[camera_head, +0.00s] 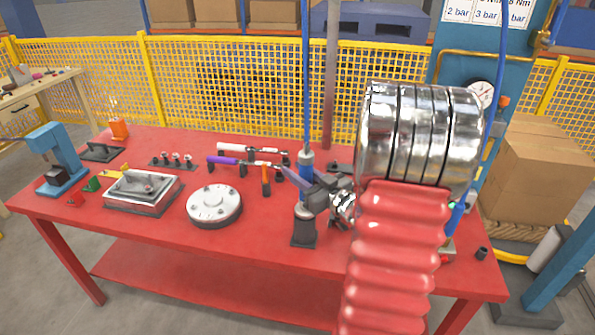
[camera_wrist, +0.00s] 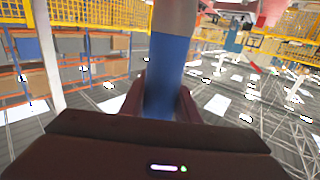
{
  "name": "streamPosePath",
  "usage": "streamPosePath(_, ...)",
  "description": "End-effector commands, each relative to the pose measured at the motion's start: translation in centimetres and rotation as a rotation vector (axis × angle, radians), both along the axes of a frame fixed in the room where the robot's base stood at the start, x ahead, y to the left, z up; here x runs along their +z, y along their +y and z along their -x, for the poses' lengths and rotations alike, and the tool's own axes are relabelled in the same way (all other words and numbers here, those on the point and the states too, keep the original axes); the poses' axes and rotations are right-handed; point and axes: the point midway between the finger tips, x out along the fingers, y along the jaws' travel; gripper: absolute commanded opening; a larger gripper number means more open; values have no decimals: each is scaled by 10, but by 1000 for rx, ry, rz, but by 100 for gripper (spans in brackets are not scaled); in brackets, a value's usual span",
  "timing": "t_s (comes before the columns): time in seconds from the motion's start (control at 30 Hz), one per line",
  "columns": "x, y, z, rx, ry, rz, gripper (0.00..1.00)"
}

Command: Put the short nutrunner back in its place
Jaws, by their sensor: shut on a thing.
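The short nutrunner (camera_head: 306,160) hangs upright on a blue hose above the middle of the red table. My gripper (camera_head: 304,184) is shut around it, its grey jaws on both sides of the tool. In the wrist view the blue body of the nutrunner (camera_wrist: 168,70) stands between the dark jaws of my gripper (camera_wrist: 162,98). A dark holder (camera_head: 303,238) stands on the table directly below the tool. I cannot tell whether the tool's lower end touches the holder.
My arm hides the table's right part. A second blue tool (camera_head: 456,216) shows behind it, near a small dark cup (camera_head: 482,253).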

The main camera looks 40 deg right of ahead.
Motion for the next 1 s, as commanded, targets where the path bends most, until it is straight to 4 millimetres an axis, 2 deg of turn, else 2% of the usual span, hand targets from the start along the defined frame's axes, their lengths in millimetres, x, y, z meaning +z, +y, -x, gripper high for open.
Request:
streamPosePath(0.7, -7, 0, 0, 0, -4, 2, 0)
streamPosePath(0.73, -7, 0, 0, 0, -4, 2, 29)
streamPosePath(1.0, -8, 0, 0, 0, -2, 1, 48)
